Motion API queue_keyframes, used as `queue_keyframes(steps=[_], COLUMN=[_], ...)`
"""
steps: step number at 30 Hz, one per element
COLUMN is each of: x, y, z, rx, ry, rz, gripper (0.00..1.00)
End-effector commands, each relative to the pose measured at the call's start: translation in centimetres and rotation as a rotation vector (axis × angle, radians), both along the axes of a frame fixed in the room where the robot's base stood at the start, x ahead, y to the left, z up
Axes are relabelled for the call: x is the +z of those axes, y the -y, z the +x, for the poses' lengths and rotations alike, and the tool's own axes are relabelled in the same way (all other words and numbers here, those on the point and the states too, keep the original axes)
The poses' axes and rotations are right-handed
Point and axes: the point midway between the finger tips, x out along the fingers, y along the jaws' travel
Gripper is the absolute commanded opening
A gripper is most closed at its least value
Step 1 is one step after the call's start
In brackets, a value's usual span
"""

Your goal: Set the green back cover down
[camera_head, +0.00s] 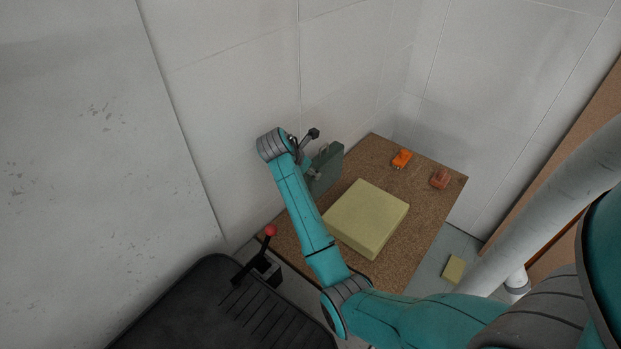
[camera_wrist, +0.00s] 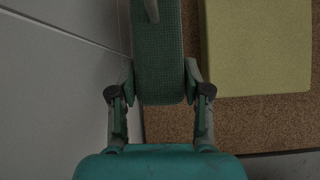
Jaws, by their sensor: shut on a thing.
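The green back cover (camera_head: 327,164) is a dark green textured slab, upright at the left edge of the brown table (camera_head: 416,236). My gripper (camera_head: 314,174) is shut on it. In the wrist view the back cover (camera_wrist: 160,50) runs up between the two fingers of my gripper (camera_wrist: 163,80), one on each side. A thin grey-green piece crosses its top there. The cover's lower edge is partly hidden by my arm, and I cannot tell whether it touches the tabletop.
A yellow-green block (camera_head: 367,217) fills the table's middle, right of the cover. An orange item (camera_head: 402,159) and a brownish-orange item (camera_head: 440,178) lie at the far right. A wall stands close on the left. A black ribbed chair part (camera_head: 215,305) with a red-knobbed lever (camera_head: 270,231) is in front.

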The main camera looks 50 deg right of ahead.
Motion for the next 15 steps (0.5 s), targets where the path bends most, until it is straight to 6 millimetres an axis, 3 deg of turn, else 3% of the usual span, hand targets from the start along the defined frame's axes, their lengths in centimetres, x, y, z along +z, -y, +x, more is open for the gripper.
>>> queue_keyframes(steps=[6,15], x=[-2.8,-3.2], y=[0.0,0.0], z=[-0.1,0.0], rx=[0.000,0.000], ry=[-0.003,0.000], rz=[0.001,0.000], gripper=[0.00,0.00])
